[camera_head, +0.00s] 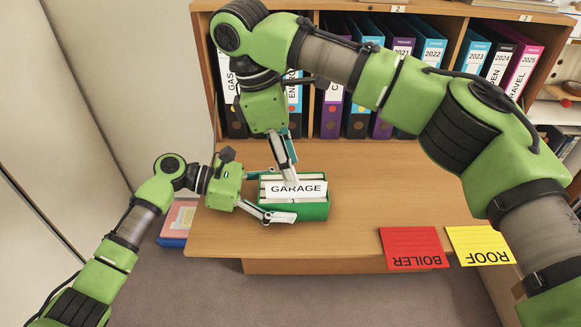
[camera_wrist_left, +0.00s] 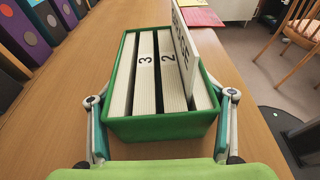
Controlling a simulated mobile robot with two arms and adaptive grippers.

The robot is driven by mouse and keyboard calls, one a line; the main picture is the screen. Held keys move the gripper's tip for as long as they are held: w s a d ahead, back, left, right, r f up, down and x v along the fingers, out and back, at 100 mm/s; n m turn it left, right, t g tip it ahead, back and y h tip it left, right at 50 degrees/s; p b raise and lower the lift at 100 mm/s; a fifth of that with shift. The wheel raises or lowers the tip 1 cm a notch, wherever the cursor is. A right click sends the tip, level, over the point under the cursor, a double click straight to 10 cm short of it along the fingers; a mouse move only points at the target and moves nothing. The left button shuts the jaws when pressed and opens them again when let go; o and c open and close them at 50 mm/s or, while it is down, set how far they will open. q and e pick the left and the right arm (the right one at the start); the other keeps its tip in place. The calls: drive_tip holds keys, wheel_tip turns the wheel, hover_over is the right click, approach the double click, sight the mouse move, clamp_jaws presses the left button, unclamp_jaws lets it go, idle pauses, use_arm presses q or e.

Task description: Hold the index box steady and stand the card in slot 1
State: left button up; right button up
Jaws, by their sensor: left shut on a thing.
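The green index box (camera_head: 316,212) stands on the desk with its white dividers upright. My left gripper (camera_head: 279,216) is shut on the box, with one finger along each long side in the left wrist view (camera_wrist_left: 165,130). The white card marked GARAGE (camera_head: 297,188) is upright at the box.
A red BOILER card (camera_head: 413,248) and a yellow ROOF card (camera_head: 480,245) lie on the desk at the right. Binders (camera_head: 357,115) stand in the shelf behind. The desk between the box and those cards is clear. Books (camera_head: 177,222) sit beside the desk's left edge.

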drive_tip(key=shift+v, duration=1.9)
use_arm(q)
drive_tip(key=o, duration=1)
drive_tip(key=v, duration=1.2)
